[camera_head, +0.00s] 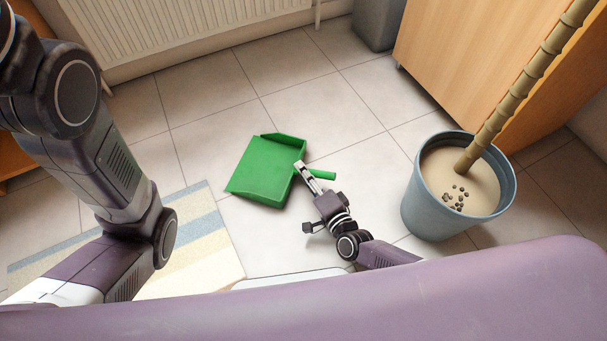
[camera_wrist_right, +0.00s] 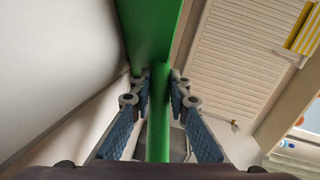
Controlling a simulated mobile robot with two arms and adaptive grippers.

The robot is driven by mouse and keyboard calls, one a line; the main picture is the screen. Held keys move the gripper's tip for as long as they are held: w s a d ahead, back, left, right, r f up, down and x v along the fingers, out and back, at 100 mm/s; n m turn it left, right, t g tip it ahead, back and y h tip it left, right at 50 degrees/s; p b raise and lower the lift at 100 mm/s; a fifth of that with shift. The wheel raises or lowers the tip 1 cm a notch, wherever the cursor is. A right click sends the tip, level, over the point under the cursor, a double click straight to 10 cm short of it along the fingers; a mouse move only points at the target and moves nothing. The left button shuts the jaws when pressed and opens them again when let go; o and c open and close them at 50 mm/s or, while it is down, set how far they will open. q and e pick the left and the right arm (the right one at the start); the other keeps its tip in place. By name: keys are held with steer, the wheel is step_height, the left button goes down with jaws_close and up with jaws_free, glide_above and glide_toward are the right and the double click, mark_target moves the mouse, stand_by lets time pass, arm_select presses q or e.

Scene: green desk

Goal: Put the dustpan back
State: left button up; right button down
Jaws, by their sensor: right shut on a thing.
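The green dustpan (camera_head: 265,170) shows in the middle of the head view, above the tiled floor, its handle (camera_head: 323,174) pointing right. My right gripper (camera_head: 304,170) is shut on the handle close to the pan. In the right wrist view the handle (camera_wrist_right: 159,125) runs between both fingers of the right gripper (camera_wrist_right: 160,88), and the pan (camera_wrist_right: 148,30) extends beyond them. Whether the dustpan touches the floor is hard to tell. My left arm comes in at the left of the head view, but its gripper is out of sight.
A blue-grey bucket (camera_head: 425,205) with sandy filling and a bamboo pole (camera_head: 515,100) stands at the right. A striped rug (camera_head: 205,235) lies at the lower left. A radiator (camera_head: 180,28) and a wooden cabinet (camera_head: 455,50) stand at the back. Tiles behind the dustpan are clear.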

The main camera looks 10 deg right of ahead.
steer(key=shift+r, duration=0.2)
steer(key=shift+f, duration=0.15)
steer(key=c, duration=2.3)
jaws_free()
steer(key=shift+f, duration=0.1)
steer(key=o, duration=0.5)
steer(key=shift+c, duration=0.2)
